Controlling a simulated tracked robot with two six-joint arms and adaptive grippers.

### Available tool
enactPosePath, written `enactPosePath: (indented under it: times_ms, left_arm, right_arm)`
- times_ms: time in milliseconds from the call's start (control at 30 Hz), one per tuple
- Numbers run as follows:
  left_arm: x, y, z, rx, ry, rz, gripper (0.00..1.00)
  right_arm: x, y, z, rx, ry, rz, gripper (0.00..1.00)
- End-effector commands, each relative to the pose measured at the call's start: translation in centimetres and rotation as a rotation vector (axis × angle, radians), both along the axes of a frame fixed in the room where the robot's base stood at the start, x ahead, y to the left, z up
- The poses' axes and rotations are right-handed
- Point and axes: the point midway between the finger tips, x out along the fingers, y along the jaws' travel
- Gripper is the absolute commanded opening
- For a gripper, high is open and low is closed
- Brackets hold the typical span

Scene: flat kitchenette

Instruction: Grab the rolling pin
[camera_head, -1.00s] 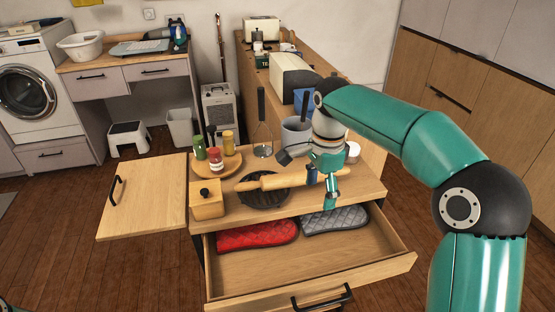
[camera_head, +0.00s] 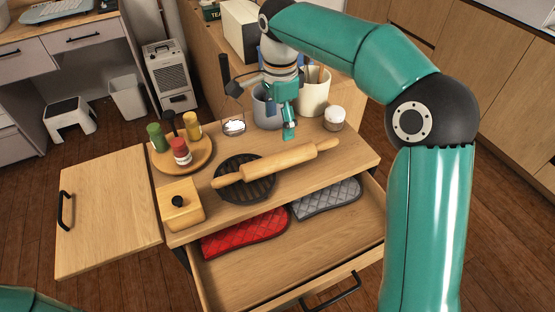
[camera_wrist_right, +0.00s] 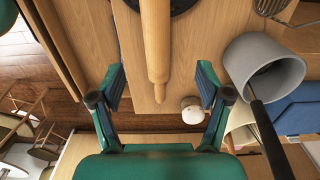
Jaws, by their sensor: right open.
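The wooden rolling pin (camera_head: 278,163) lies slantwise on the cabinet top, its left part across a round black ribbed pan (camera_head: 246,188). My right gripper (camera_head: 289,131) appears just behind the rolling pin's right half in the head view, pointing down, in front of the grey pot. In the right wrist view the open fingers (camera_wrist_right: 161,85) are on either side of the line of the rolling pin (camera_wrist_right: 156,40), with its handle end between them. The gripper holds nothing. My left gripper is not in view; a bit of teal arm shows at the lower left.
A grey pot (camera_head: 267,108), a cream utensil holder (camera_head: 314,94) and a white-lidded jar (camera_head: 334,119) stand behind. A wooden box (camera_head: 182,205) and a round tray (camera_head: 190,160) of bottles stand left. The open drawer (camera_head: 290,262) holds red and grey mitts.

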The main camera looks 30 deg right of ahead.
Motion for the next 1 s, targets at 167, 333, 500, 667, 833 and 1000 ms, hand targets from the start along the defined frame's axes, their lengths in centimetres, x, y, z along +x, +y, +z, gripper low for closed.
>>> enactPosePath:
  times_ms: [167,333,500,667,833,1000]
  left_arm:
    - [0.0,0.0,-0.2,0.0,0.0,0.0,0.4]
    - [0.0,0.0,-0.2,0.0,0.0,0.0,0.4]
    - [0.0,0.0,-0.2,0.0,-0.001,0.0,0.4]
    - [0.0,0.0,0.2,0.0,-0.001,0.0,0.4]
    - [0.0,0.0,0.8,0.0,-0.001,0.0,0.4]
    - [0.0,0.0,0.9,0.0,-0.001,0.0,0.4]
  right_arm:
    - [-0.1,0.0,-4.2,0.0,0.006,0.001,0.76]
    - [0.0,0.0,-6.9,-0.001,0.003,0.0,0.76]
    - [0.0,-0.1,-8.0,0.0,0.0,-0.001,0.76]
    - [-0.3,0.0,-9.2,0.0,0.003,0.0,0.76]
    - [-0.6,0.0,-11.7,0.0,0.004,-0.002,0.76]
    - [-0.5,0.0,-13.1,0.0,0.002,-0.002,0.76]
